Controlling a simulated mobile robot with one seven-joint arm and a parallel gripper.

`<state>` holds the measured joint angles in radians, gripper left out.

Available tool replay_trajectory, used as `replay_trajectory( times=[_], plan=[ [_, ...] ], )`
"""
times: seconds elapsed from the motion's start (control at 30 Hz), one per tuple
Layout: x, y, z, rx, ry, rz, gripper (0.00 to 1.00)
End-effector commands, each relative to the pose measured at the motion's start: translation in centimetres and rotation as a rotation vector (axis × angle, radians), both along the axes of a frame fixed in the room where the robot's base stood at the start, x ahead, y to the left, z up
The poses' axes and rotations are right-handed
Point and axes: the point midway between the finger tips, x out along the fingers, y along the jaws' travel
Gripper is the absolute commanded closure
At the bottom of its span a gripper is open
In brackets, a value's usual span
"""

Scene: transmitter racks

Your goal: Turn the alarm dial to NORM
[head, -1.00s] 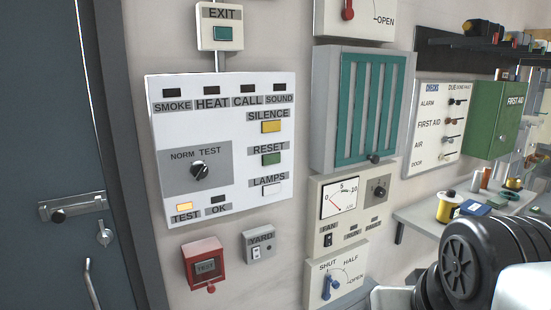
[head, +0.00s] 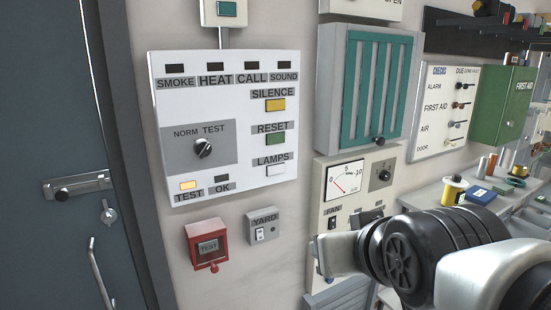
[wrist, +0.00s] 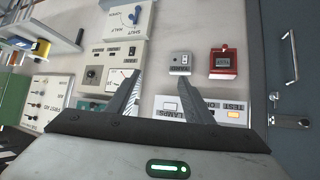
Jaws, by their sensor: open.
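The alarm dial (head: 203,148) is a dark knob on a grey plate of the white alarm panel (head: 240,185). NORM is printed at its upper left and TEST at its upper right; its pointer appears to lean toward TEST. The amber TEST lamp (head: 188,185) is lit and the OK lamp (head: 219,179) is dark. My gripper (wrist: 158,78) is open and empty in the wrist view, facing the wall, with the panel's lower part (wrist: 200,106) behind and beside its right finger. The dial is hidden in the wrist view. The head view shows my arm, right of the panel, but not the fingertips.
A red TEST box (head: 206,246) and a grey YARD switch (head: 262,228) sit below the panel. A gauge box (head: 345,200) and a teal-slatted unit (head: 335,95) are to its right. A grey door with a handle (head: 98,270) stands left.

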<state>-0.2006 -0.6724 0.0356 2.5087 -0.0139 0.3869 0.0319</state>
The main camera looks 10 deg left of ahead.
Motion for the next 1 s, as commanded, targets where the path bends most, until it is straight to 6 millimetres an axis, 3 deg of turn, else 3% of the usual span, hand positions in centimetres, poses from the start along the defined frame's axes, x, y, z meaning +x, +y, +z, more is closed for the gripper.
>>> replay_trajectory(
  times=[0.03, 0.1, 0.2, 0.3, 0.4, 0.57, 1.0],
  plan=[
    [1.3, 3.1, 0.3, 0.025, -0.098, 0.071, 0.53],
    [2.3, 6.9, 2.4, 0.072, -0.239, 0.154, 0.53],
    [2.5, 11.6, 5.2, 0.149, -0.403, 0.256, 0.53],
    [1.8, 14.8, 7.5, 0.215, -0.517, 0.326, 0.53],
    [1.2, 16.4, 8.9, 0.254, -0.579, 0.364, 0.53],
    [1.8, 17.3, 9.5, 0.268, -0.6, 0.374, 0.53],
    [9.0, 22.1, 9.4, 0.267, -0.595, 0.371, 0.53]
  ],
)
